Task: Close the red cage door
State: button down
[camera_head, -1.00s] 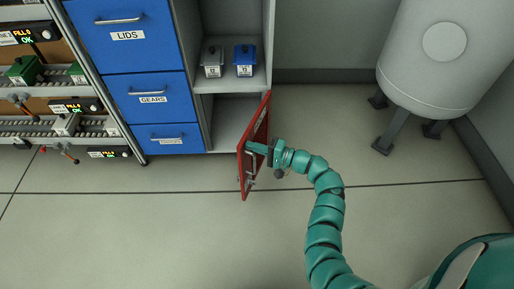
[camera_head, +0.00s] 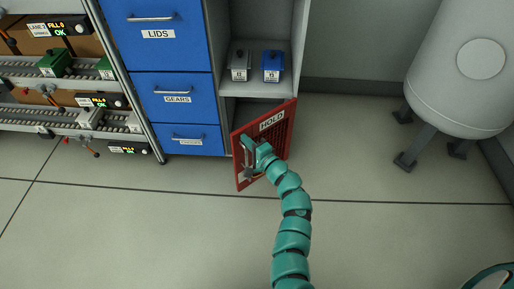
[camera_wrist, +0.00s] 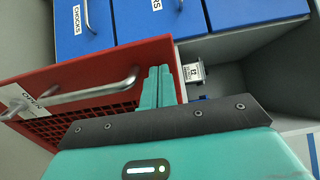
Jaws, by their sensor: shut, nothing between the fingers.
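The red cage door (camera_head: 283,135) has a mesh panel, a white HOLD label and a metal bar handle. It stands partly open in front of the lower compartment of the grey cabinet, its free left edge out over the floor. My gripper (camera_head: 252,146) is shut and empty at the door's outer face, by the handle (camera_head: 248,160). In the wrist view the red door (camera_wrist: 95,65) lies ahead and left, and the handle (camera_wrist: 80,96) runs left of my closed fingers (camera_wrist: 157,88). Whether the fingertips touch the door is unclear.
Blue drawers (camera_head: 178,97) stand left of the compartment. A grey box (camera_head: 239,66) and a blue box (camera_head: 271,67) sit on the shelf above the door. A large white tank (camera_head: 460,70) on legs stands at the right. The floor in front is clear.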

jog(key=w+a+m+t+h+b, duration=0.2)
jog(key=w+a+m+h+b, duration=0.1)
jog(key=w, duration=0.5)
jog(key=w+a+m+t+h+b, duration=0.2)
jog(key=w+a+m+h+b, duration=0.2)
jog(key=w+b, duration=0.5)
jog(key=a+h, duration=0.2)
jog(key=h, duration=0.1)
jog(key=shift+a+r+t+b, duration=0.2)
jog(key=shift+t+b, duration=0.1)
jog(key=shift+b, duration=0.1)
jog(key=shift+w+d+r, duration=0.15)
jog(key=shift+w+r, duration=0.05)
jog(key=shift+r, duration=0.3)
jog(key=s+f+p, duration=0.1)
jog(key=s+p, duration=0.7)
jog(key=s, duration=0.6)
jog(key=shift+s+a+f, duration=0.15)
jog(key=shift+s+a, duration=0.05)
jog(key=shift+s, duration=0.1)
dwell(0.3)
